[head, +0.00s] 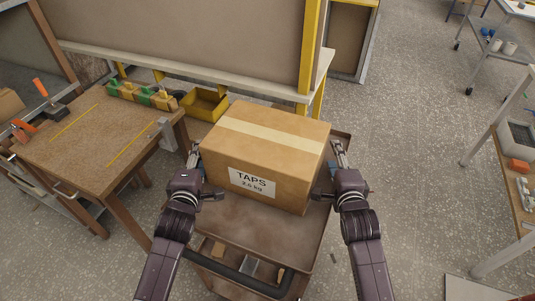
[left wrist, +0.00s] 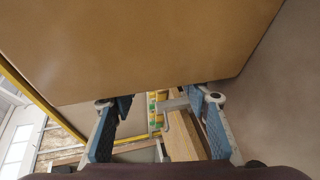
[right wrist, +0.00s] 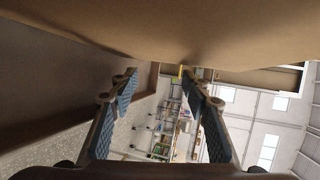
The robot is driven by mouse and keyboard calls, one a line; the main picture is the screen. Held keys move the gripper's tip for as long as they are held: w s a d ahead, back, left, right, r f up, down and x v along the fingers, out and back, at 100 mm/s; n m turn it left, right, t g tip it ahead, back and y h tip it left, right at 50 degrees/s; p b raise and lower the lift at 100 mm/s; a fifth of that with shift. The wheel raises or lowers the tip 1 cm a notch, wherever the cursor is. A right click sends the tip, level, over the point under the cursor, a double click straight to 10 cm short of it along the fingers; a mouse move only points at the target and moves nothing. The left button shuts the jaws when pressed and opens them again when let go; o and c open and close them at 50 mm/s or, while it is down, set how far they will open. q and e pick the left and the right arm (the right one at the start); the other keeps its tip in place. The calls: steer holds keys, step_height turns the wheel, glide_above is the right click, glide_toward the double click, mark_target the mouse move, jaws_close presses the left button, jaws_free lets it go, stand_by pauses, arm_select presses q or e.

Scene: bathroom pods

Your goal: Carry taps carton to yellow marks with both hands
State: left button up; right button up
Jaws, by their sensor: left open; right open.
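The taps carton (head: 262,155) is a closed brown box with a pale tape strip and a white TAPS label, resting on a brown cart (head: 300,235). My left gripper (head: 205,174) is open at the carton's left side, and my right gripper (head: 328,174) is open at its right side. The carton fills the upper part of the left wrist view (left wrist: 140,50) and the right wrist view (right wrist: 180,28), close by the fingers. I cannot tell whether they touch it. Two yellow marks (head: 75,123) (head: 130,143) lie on the wooden workbench (head: 70,155) at left.
A metal bracket (head: 163,136) stands at the bench's right edge, near the carton. Green and yellow blocks (head: 143,95) line its back, and orange clamps (head: 24,131) sit at its left. A yellow bin (head: 205,105) is behind the carton. Open floor (head: 415,150) lies to the right.

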arm_select(q)
steer(key=shift+d, duration=0.4)
arm_select(e)
steer(key=shift+a, duration=0.3)
